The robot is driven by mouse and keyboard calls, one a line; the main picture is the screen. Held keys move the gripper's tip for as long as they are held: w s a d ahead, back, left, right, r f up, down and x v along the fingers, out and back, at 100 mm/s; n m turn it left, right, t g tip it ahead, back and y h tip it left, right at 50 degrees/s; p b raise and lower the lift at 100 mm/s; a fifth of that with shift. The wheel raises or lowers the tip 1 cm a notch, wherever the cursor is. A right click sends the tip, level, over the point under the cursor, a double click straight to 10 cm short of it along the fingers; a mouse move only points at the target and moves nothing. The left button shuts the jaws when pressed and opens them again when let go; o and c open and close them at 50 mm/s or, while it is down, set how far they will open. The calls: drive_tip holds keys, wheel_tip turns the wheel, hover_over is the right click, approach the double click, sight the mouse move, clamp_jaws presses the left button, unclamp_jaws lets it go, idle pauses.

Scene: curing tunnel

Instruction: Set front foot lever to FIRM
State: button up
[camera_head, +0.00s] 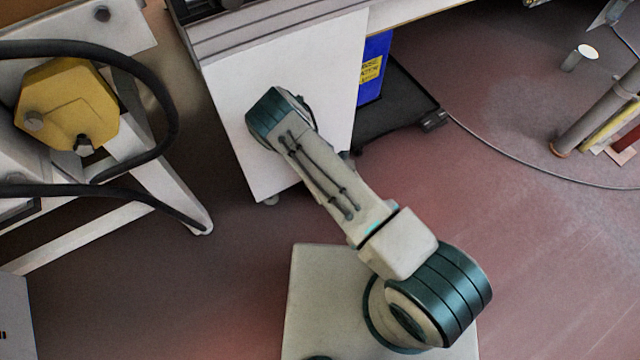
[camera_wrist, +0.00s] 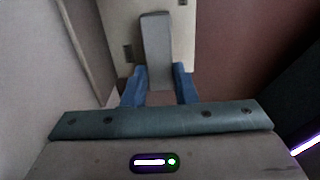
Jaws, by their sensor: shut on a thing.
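In the wrist view, a grey lever (camera_wrist: 155,42) stands out in front of a pale plate (camera_wrist: 121,22). The two blue fingers of my gripper (camera_wrist: 159,72) are on either side of the lever's near end and shut on it. No FIRM marking can be read, so I cannot tell the lever's setting. In the head view, my forearm reaches over the white cabinet (camera_head: 232,85), and my gripper and the lever are hidden.
A white frame with a yellow block (camera_head: 68,105) and black hoses stands at left. A blue container (camera_head: 374,68) and a black low platform (camera_head: 400,105) are right of the cabinet.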

idle(0.4)
drive_tip(key=o, duration=1)
drive_tip(key=shift+r, duration=0.1)
wheel_tip(320, 180, up, 14)
drive_tip(key=p, duration=0.5)
drive_tip(key=shift+f, duration=0.2)
